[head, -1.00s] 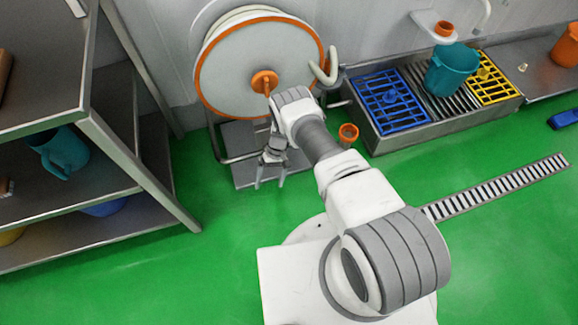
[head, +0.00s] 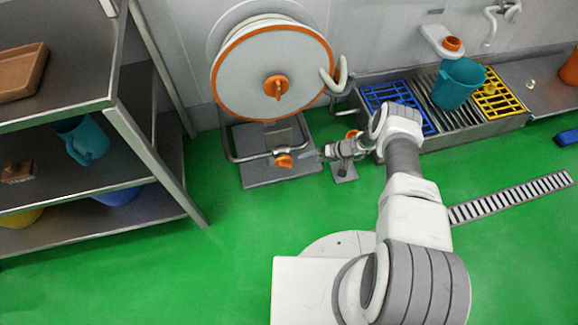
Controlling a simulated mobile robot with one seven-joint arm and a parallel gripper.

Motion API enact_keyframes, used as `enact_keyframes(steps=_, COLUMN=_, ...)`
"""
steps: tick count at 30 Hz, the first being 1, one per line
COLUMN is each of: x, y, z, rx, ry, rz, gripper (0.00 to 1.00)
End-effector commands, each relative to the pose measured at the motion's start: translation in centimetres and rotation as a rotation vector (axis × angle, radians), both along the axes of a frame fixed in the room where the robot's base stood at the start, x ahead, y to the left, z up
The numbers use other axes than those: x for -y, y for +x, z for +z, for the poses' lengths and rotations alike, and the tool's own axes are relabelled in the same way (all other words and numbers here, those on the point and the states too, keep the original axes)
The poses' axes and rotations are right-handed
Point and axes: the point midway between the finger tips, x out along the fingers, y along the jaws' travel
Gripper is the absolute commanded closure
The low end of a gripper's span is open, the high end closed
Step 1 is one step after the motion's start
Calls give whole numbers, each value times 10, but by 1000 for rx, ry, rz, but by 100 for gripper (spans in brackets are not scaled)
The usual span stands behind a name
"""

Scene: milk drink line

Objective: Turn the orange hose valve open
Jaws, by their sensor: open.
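A small orange handle (head: 284,160), which looks like the hose valve, sits on a short metal pipe low in front of the hose reel. My gripper (head: 312,155) is just right of it, low over the stand's base plate, its fingers pointing left towards the handle. The gripper is open and looks empty, with a small gap to the handle in this view. The hose reel (head: 243,80) is a large pale disc with an orange rim, and an orange knob (head: 276,88) is at its hub.
A metal shelf rack (head: 150,158) stands at the left. A drain trough (head: 440,140) with blue and yellow grates and a teal jug (head: 458,82) is at the right. An orange fitting (head: 352,134) is partly hidden behind my arm. Green floor (head: 230,265) in front is clear.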

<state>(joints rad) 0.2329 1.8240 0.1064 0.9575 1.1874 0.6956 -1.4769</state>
Motion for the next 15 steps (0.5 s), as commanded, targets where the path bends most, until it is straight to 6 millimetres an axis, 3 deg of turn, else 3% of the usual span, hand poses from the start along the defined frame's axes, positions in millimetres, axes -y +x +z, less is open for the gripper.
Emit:
enact_keyframes(steps=3, x=-17, y=4, z=-25, rx=0, ry=-1, rz=5, gripper=0)
enact_keyframes(steps=15, x=-68, y=21, z=-84, rx=1, ry=-2, rz=5, gripper=0)
